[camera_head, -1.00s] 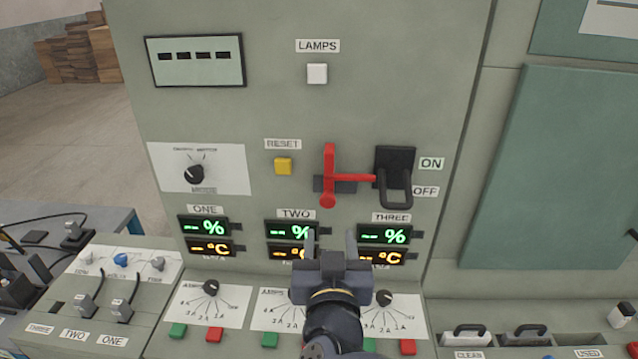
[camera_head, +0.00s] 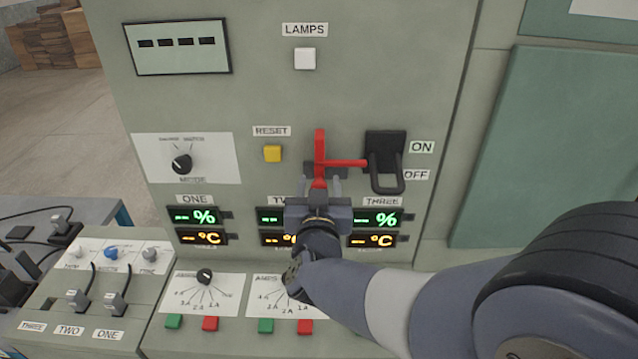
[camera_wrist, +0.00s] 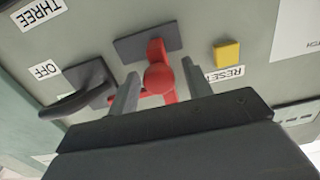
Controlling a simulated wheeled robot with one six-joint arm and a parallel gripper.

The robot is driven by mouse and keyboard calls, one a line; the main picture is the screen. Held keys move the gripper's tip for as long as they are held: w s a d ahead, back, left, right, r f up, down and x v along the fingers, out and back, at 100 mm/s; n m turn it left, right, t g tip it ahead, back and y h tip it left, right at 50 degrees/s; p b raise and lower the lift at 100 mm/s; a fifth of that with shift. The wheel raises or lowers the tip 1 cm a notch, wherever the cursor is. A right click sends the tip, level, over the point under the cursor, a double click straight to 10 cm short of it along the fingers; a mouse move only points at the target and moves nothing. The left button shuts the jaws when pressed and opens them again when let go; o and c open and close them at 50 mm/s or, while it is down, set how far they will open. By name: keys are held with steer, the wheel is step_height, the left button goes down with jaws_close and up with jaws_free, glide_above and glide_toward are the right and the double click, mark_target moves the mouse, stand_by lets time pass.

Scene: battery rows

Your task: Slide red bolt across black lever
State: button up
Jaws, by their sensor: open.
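The red bolt (camera_head: 320,150) is mounted on the panel, with an upright handle and a bar reaching right to the black lever (camera_head: 386,182). The lever's loop hangs down beside the OFF label. My gripper (camera_head: 320,184) is open just below the bolt, its fingers pointing at the panel. In the wrist view, the bolt's round red end (camera_wrist: 159,77) lies between the two spread fingers (camera_wrist: 158,90), with no clear contact. The black lever (camera_wrist: 82,88) is left of the fingers there. My gripper hides the bolt's lower end in the head view.
A yellow RESET button (camera_head: 272,153) is left of the bolt. Green and orange displays (camera_head: 374,228) sit below. A sloped desk (camera_head: 206,300) with dials and coloured buttons juts out under the panel. A white lamp button (camera_head: 305,58) is above.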

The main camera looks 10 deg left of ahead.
steer(key=shift+w, duration=0.1)
steer(key=shift+c, duration=0.2)
jaws_close()
stand_by(0.4)
